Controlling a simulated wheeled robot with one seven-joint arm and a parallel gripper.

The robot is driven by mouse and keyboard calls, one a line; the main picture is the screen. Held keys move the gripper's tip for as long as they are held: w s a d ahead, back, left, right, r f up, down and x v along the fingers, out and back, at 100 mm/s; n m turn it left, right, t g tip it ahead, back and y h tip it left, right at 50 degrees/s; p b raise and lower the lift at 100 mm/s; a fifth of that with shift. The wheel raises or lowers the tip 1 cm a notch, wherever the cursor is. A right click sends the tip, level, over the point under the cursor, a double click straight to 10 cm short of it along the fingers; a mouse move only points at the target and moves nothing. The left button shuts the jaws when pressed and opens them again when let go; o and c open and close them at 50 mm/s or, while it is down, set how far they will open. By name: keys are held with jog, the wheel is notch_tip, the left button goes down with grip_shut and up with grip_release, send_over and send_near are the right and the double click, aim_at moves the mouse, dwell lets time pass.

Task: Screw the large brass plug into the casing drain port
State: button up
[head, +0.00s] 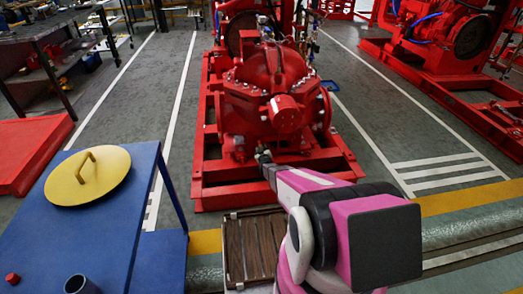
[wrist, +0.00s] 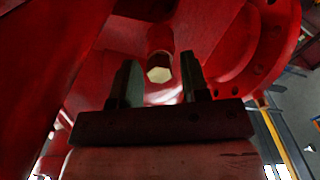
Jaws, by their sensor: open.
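The large brass plug (wrist: 159,74) shows its pale hex head in the wrist view, at the mouth of a short red boss (wrist: 160,40) on the casing. How deep it sits in the port cannot be told. My gripper (wrist: 159,82) is open, with one dark finger on each side of the plug's head and visible gaps to it. In the head view my gripper (head: 263,158) is at the lower front of the red pump casing (head: 268,85). The plug and port are hidden there.
A blue table (head: 105,225) at the left holds a yellow lid with a handle (head: 88,175), a small red piece (head: 12,279) and a dark cylinder (head: 80,285). A slatted wooden grate (head: 250,248) lies below my arm. The pump's red base frame (head: 210,185) surrounds the casing.

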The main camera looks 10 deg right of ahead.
jog(key=shift+n, duration=0.6)
grip_shut()
dwell(0.4)
jog(key=m, duration=2.4)
jog(key=shift+w+d, duration=0.15)
